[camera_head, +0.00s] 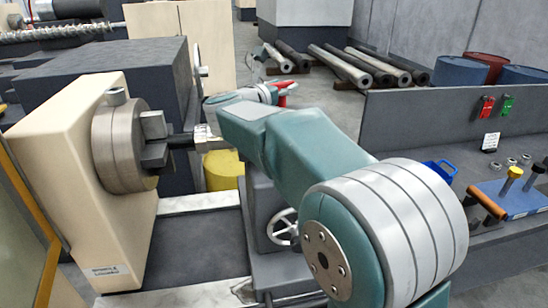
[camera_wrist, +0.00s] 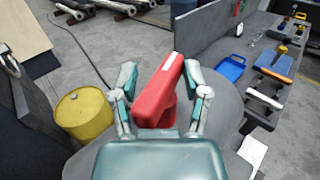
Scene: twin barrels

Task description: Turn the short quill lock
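A red lever (camera_wrist: 158,95), which looks like the short quill lock, stands between the fingers of my gripper (camera_wrist: 160,78) in the wrist view. It slants up to the right and has a pale strip at its top. My gripper's fingers are spread, one on each side of the lever, with a small gap visible. I cannot tell whether either finger touches it. In the head view, my gripper (camera_head: 268,93) is partly hidden behind my arm, and a bit of the red lever (camera_head: 287,86) shows beside it. The lever's base is hidden by my gripper.
A lathe chuck (camera_head: 122,145) stands at left in the head view, close to my arm. A yellow barrel (camera_wrist: 84,112) is left of my gripper. A grey bench (camera_head: 420,115) with tools and a blue tray (camera_wrist: 231,68) lies to the right. A handwheel (camera_head: 284,227) is below my arm.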

